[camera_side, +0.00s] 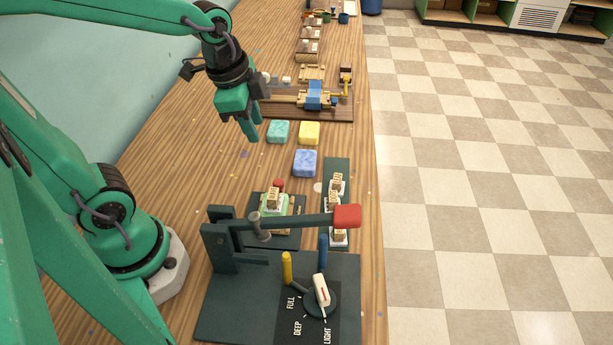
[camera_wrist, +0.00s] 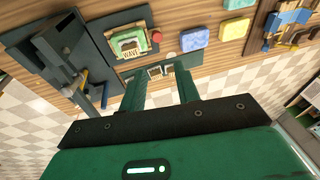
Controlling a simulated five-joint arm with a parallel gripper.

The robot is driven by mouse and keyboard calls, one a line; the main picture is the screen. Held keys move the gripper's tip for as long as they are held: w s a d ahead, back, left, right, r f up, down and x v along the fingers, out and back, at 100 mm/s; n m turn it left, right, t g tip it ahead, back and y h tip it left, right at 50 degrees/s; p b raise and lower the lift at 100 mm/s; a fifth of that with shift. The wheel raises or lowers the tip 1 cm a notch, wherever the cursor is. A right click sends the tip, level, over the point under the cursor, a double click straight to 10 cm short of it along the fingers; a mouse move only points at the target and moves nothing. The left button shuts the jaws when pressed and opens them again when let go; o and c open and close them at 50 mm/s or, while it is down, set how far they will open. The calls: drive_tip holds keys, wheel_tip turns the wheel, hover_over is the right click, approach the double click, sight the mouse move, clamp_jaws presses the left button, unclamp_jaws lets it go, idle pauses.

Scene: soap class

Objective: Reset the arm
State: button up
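My gripper (camera_side: 250,135) hangs in the air above the left part of the wooden bench, beside the teal soap bar (camera_side: 278,132). In the wrist view its two green fingers (camera_wrist: 162,92) stand apart with nothing held between them. A yellow soap bar (camera_side: 309,133) and a blue soap bar (camera_side: 305,163) lie on the bench to the right of my gripper. A green soap bar (camera_wrist: 130,43) sits in a dark holder, under a block marked WAVE in the wrist view. Its surface is partly hidden in the side view.
A dark press (camera_side: 222,245) with a red-ended lever (camera_side: 347,216) and a dial marked FULL, DEEP and LIGHT (camera_side: 322,292) stands at the front. A dark rack (camera_side: 338,168) holds stamp blocks. A wooden fixture (camera_side: 318,97) lies behind the soaps.

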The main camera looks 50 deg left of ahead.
drive_tip(key=s+r+n+t, duration=0.2)
drive_tip(key=s+r+n, duration=0.2)
drive_tip(key=s+n, duration=0.2)
drive_tip(key=shift+r+n+t, duration=0.3)
drive_tip(key=shift+r+n, duration=0.05)
drive_tip(key=shift+n, duration=1.05)
